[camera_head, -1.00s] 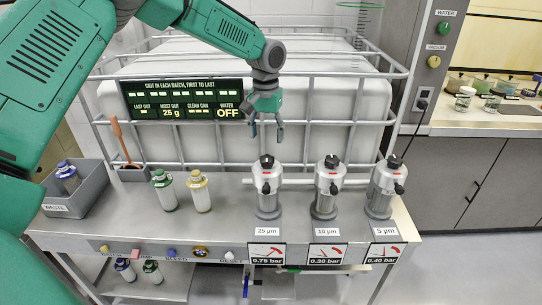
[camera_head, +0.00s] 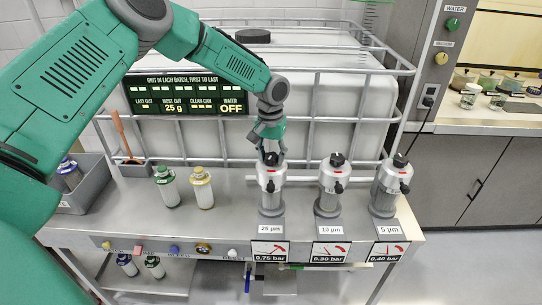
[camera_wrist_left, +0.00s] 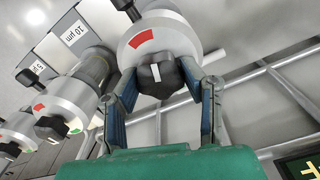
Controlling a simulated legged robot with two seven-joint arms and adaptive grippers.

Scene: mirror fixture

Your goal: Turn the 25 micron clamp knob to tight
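My left gripper (camera_head: 270,157) comes down from above onto this knob. In the wrist view, the two fingers of the left gripper (camera_wrist_left: 160,80) stand on either side of the knob, close to it. I cannot tell whether both pads touch. The fingers hide part of the lid. My right gripper is not in view.
The 10 µm housing (camera_head: 330,190) and 5 µm housing (camera_head: 388,190) stand to the right. Gauges line the bench front; the 25 µm gauge (camera_head: 268,251) reads 0.75 bar. Two bottles stand left, beside a grey waste bin (camera_head: 92,188). A caged white tank (camera_head: 350,110) stands behind.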

